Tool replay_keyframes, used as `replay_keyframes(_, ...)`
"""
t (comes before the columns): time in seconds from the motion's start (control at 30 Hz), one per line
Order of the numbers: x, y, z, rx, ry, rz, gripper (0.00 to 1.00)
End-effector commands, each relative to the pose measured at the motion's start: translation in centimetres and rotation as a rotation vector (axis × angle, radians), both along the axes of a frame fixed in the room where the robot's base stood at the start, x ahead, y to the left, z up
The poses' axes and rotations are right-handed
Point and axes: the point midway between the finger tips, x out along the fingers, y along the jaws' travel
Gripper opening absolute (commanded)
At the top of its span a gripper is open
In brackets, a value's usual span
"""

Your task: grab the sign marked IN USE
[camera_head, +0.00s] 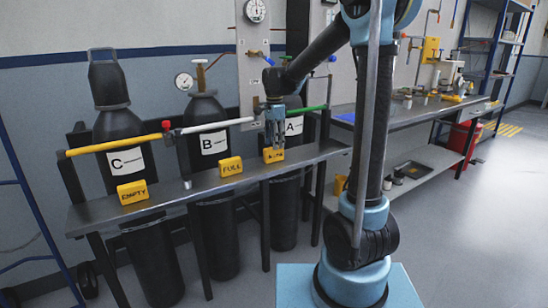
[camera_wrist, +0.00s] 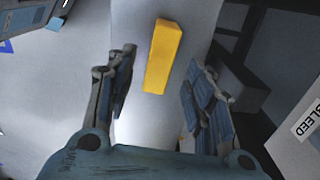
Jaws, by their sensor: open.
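Three yellow block signs stand on a narrow grey shelf (camera_head: 205,188) in the head view. The left one reads EMPTY (camera_head: 132,192) and the middle one reads FULL (camera_head: 230,166). The right sign (camera_head: 273,156) has its lettering partly covered by my gripper, so I cannot read it fully; its place is in front of cylinder A. My gripper (camera_head: 274,144) points down over this right sign. In the wrist view the yellow sign (camera_wrist: 163,55) lies ahead of and between my open fingers (camera_wrist: 160,95), with gaps on both sides. The fingers hold nothing.
Black cylinders labelled C (camera_head: 125,162), B (camera_head: 213,143) and A (camera_head: 294,126) stand behind the shelf. Yellow, white and green bars run at the cylinders' front above the shelf. A workbench (camera_head: 420,120) with items is at right. A white BLEED label (camera_wrist: 305,120) shows in the wrist view.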

Motion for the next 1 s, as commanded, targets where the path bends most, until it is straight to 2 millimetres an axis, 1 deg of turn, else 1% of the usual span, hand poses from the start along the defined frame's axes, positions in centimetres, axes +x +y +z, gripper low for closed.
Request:
replay_keyframes(0.13,0.0,0.1,-1.0,0.000,0.000,0.000,0.48)
replay_keyframes(0.3,-0.1,0.4,-3.2,0.000,0.000,0.000,0.48)
replay_keyframes(0.43,-0.1,0.3,-4.6,0.000,0.000,0.000,0.48)
replay_keyframes(0.57,-0.2,0.3,-5.2,0.000,0.000,0.000,0.48)
replay_keyframes(0.77,-0.1,0.3,-5.2,0.000,0.000,0.000,0.48)
replay_keyframes(0.8,-0.1,0.3,-5.2,0.000,0.000,0.000,0.44)
replay_keyframes(0.87,-0.1,0.3,-5.2,0.000,0.000,0.000,0.30)
replay_keyframes(0.9,-0.1,0.3,-5.2,0.000,0.000,0.000,0.21)
replay_keyframes(1.0,-0.1,0.3,-5.2,0.000,0.000,0.000,0.00)
